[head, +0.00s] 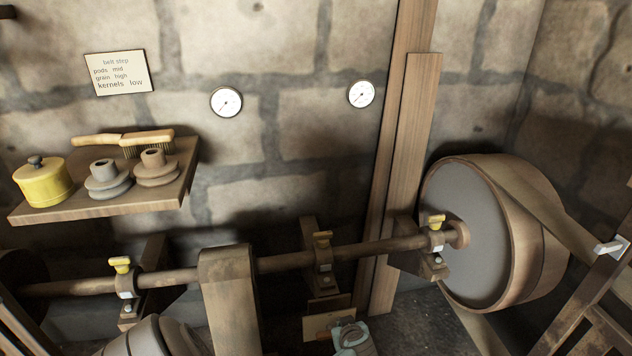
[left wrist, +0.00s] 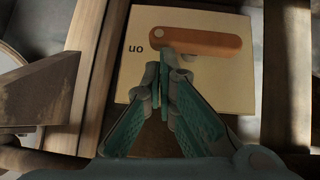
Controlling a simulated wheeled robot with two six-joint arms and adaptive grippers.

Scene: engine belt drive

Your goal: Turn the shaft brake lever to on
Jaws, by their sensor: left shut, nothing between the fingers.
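The shaft brake lever (left wrist: 198,43) is an orange-brown bar with rounded ends and a pale pivot dot near its left end. It lies nearly level across a cream plate (left wrist: 228,92) in the left wrist view. The word "on" (left wrist: 159,49) appears upside down on the plate, below the pivot. My left gripper (left wrist: 168,55) is shut and empty, its teal fingers together with their tips at the lever's lower edge; I cannot tell if they touch it. In the head view, my left gripper (head: 352,338) shows partly at the bottom edge. My right gripper is not in view.
A long shaft (head: 370,248) with yellow-topped bearings runs above the gripper to a large pulley (head: 480,235). A wooden shelf (head: 105,206) holds a yellow pot, a brush and spools. Wooden rails flank the plate.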

